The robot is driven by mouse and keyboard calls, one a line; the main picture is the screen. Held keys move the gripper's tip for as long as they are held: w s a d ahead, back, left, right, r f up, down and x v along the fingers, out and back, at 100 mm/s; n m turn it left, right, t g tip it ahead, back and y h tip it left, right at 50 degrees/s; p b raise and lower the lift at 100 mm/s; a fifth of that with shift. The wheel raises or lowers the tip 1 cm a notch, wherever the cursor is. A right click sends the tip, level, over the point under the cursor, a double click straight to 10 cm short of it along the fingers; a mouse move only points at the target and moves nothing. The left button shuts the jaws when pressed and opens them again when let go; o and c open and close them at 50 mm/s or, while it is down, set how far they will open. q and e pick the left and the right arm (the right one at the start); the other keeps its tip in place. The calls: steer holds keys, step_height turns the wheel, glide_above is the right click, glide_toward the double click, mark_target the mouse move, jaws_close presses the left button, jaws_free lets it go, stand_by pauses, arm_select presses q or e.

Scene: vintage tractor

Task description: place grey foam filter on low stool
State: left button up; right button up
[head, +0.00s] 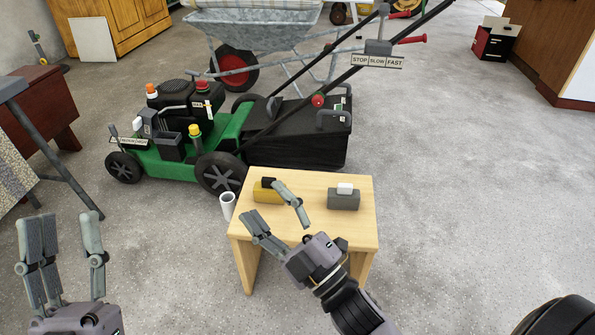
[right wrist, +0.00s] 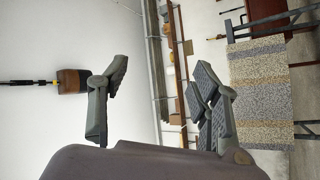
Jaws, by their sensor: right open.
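The low stool (head: 305,231) is light wood and stands in front of the mower. On its top right sits a dark grey block (head: 343,201) with a small white piece (head: 345,188) on it; this may be the grey foam filter, but I cannot tell for sure. A yellow block (head: 266,195) with a dark top lies at the top left, partly behind my right fingers. My right gripper (head: 266,202) is open and appears over the stool's left part. The right wrist view shows its fingers (right wrist: 160,92) apart with nothing between. My left gripper (head: 66,238) is open and empty at the lower left.
A green lawn mower (head: 180,152) with a black grass box (head: 297,140) stands behind the stool. A white cylinder (head: 227,206) stands by the stool's left side. A patterned cloth (right wrist: 260,95) is at the right in the wrist view.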

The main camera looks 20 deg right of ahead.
steer(key=s+d+r+m+t, duration=0.2)
steer(key=s+r+m+t, duration=0.3)
steer(key=r+m, duration=0.6)
step_height(320, 180, up, 2)
steer(key=shift+s+r+m+t, duration=0.2)
steer(key=shift+s+m+t, duration=0.2)
steer(key=shift+s, duration=0.6)
